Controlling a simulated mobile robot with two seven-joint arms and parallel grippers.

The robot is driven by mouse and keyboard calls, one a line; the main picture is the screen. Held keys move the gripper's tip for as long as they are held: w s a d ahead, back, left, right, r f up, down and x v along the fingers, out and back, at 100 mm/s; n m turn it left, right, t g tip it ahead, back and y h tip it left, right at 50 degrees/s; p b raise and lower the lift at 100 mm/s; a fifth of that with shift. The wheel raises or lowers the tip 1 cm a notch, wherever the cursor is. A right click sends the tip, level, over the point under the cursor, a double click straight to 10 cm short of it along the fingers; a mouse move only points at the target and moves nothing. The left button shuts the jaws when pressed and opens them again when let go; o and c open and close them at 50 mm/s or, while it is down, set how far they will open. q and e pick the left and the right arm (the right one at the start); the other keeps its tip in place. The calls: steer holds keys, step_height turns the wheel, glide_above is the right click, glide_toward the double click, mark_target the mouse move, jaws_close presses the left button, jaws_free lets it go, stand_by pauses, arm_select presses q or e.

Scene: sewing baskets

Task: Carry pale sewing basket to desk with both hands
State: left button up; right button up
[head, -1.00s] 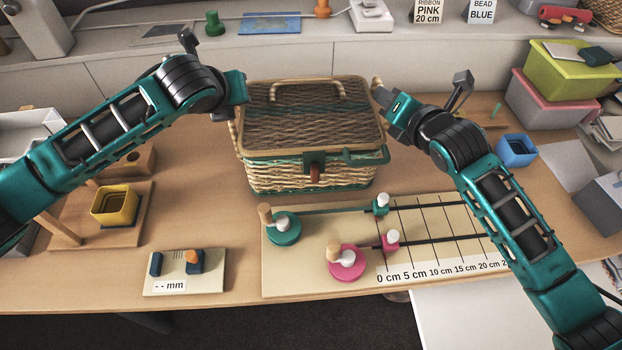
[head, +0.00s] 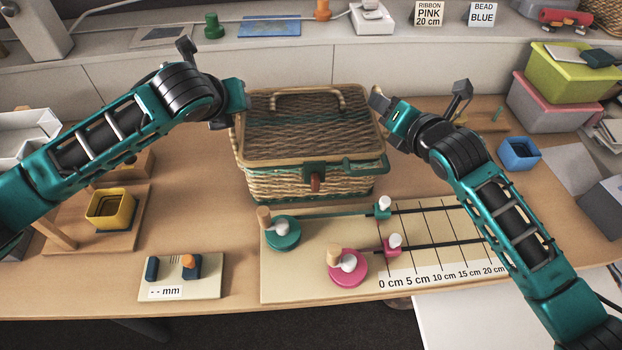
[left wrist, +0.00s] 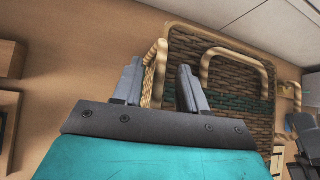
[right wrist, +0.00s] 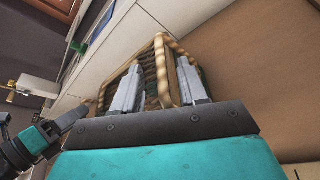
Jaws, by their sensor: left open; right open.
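The pale wicker sewing basket (head: 310,182) stands closed on the wooden desk, with a green band, a front clasp and a top handle. My left gripper (head: 236,104) is at its left side. In the left wrist view, the open fingers (left wrist: 158,88) stand on either side of the basket's pale side handle (left wrist: 152,72). My right gripper (head: 380,102) is at the basket's right side. In the right wrist view, its open fingers (right wrist: 160,86) stand on either side of the other side handle (right wrist: 160,60). Neither gripper is shut on a handle.
A ruled board (head: 300,280) with teal and pink spools lies in front of the basket. A yellow cup (head: 110,208) and a small gauge plate (head: 205,290) are at left. A blue cup (head: 519,153) and stacked boxes (head: 545,110) are at right. A pale shelf (head: 200,60) runs behind.

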steer(key=shift+s, duration=0.1)
arm_select(q)
steer(key=v, duration=1.1)
arm_select(e)
steer(key=v, duration=1.1)
steer(key=shift+s+d, duration=0.25)
steer(key=shift+s, duration=0.1)
arm_select(q)
steer(key=shift+s, duration=0.1)
